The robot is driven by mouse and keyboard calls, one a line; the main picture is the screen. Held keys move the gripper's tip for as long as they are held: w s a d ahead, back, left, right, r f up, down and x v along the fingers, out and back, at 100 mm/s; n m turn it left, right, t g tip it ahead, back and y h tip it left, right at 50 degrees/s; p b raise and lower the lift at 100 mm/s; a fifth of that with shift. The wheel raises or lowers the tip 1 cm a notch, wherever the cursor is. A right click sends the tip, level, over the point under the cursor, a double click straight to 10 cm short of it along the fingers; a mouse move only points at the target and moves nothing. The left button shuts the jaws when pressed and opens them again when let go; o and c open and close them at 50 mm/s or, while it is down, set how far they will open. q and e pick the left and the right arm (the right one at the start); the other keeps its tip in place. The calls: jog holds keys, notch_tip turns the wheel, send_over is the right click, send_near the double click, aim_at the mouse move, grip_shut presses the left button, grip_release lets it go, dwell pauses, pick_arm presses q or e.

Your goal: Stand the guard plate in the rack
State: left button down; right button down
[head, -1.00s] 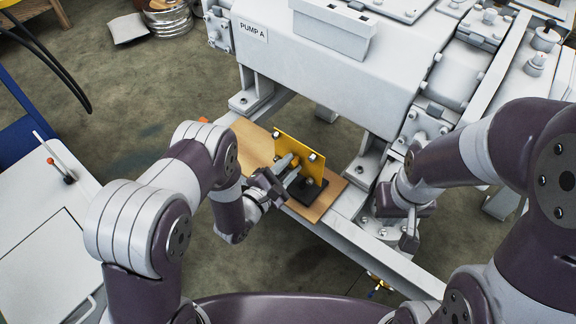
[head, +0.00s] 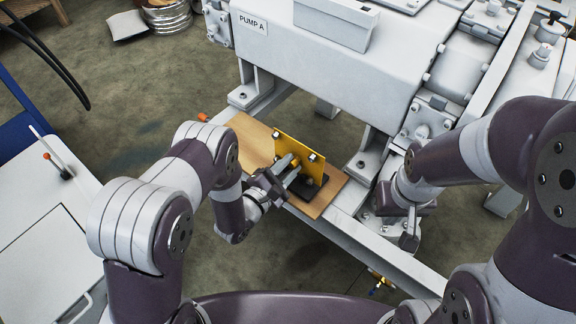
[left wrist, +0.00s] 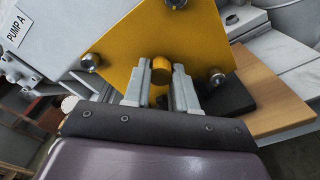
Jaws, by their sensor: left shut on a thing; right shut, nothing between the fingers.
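The yellow guard plate (head: 299,147) stands upright, with silvery bolts at its corners. It also shows large in the left wrist view (left wrist: 122,52). My left gripper (head: 291,166) is shut on the plate's round yellow knob (left wrist: 161,70), one finger on each side. My right gripper (head: 409,240) is shut and empty, away to the right.
The wooden board (head: 325,200) lies on the grey frame rail (head: 370,254). The large pump housing (head: 330,75) marked PUMP A stands just behind. A white cart top (head: 40,220) is at the left. Open floor shows between cart and frame.

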pick_arm(q)
jog(key=shift+f+b, duration=0.35)
jog(key=shift+f, duration=0.1)
jog(key=c, duration=0.8)
grip_release()
jog(key=p+v, duration=0.3)
jog(key=v, duration=0.9)
jog(key=shift+s+a, duration=0.25)
